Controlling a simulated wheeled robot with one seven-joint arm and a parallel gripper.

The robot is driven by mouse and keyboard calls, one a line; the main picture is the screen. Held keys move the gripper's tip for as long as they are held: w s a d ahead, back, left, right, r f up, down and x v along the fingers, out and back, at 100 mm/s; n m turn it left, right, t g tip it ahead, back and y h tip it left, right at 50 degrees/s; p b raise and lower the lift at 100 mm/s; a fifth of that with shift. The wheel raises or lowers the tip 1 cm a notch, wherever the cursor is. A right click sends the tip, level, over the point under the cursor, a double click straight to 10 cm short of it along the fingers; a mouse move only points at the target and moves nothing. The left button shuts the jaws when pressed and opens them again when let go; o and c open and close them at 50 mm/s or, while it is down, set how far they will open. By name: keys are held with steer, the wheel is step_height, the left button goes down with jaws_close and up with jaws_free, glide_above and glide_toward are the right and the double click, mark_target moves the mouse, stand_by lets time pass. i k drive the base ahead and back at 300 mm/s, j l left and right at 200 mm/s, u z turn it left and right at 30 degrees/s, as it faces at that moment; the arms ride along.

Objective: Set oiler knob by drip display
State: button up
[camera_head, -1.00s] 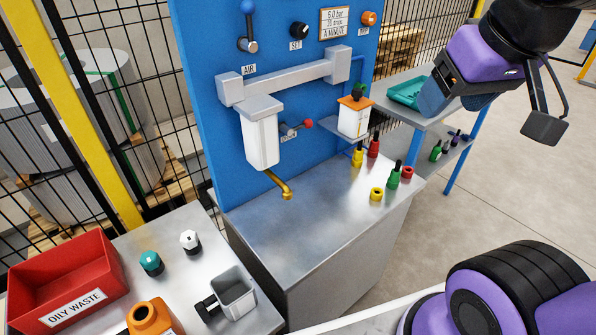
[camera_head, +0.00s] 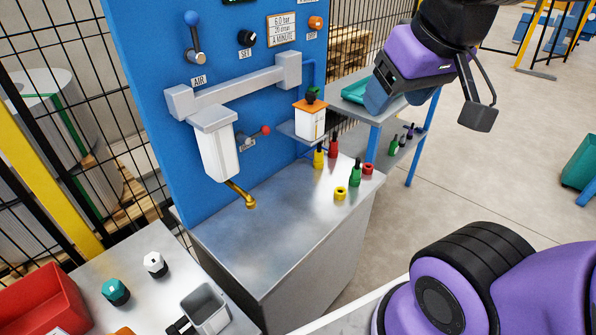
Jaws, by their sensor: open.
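The oiler (camera_head: 310,122) is a white bowl with an orange top, hanging at the right end of the grey pipe on the blue panel. Its small dark green knob (camera_head: 313,94) stands on top. My gripper (camera_head: 428,108) is open and empty, in the air to the right of the oiler and apart from it. A plate (camera_head: 281,29) on the panel reads 6.0 bar, 20 drops a minute. A dark display (camera_head: 238,2) is cut off by the top edge, so its reading is hidden.
Small red, yellow and green bottles (camera_head: 333,147) and rings stand on the bench below the oiler. A teal tray (camera_head: 355,91) lies on the shelf behind my gripper. The SET knob (camera_head: 246,38) and blue-tipped lever (camera_head: 193,38) project from the panel. The bench's middle (camera_head: 270,225) is clear.

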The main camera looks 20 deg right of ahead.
mark_target(315, 24)
steer(key=i+l, duration=0.1)
steer(key=l, duration=0.7)
steer(key=l+u, duration=0.15)
steer(key=l, duration=0.65)
steer(key=i, duration=0.05)
